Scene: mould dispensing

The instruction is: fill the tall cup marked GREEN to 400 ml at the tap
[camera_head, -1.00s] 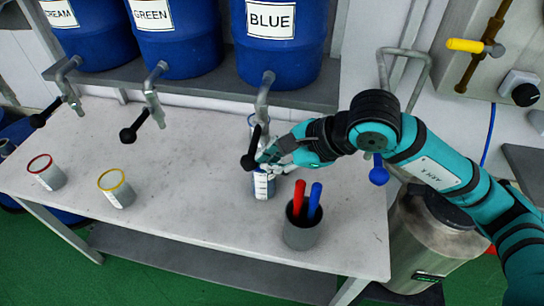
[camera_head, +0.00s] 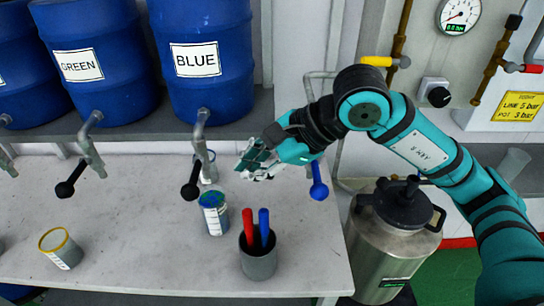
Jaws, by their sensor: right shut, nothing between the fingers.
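A tall white cup (camera_head: 215,220) with graduation marks stands upright on the bench below and in front of the tap (camera_head: 200,145) of the drum labelled BLUE (camera_head: 205,95). Its top looks blue and green; I cannot read a name or fill level on it. The drum labelled GREEN (camera_head: 80,98) stands to the left, with its own tap (camera_head: 88,145) and black lever knob (camera_head: 66,190). My right gripper (camera_head: 254,173) is shut and empty, right of the BLUE tap's black knob (camera_head: 190,190) and above the bench, apart from the cup. My left gripper is out of view.
A yellow-rimmed cup (camera_head: 60,260) stands at the bench's left. A grey holder (camera_head: 258,262) with red and blue sticks stands at the front right, close to the marked cup. A steel pot (camera_head: 395,250) stands right of the bench (camera_head: 130,225).

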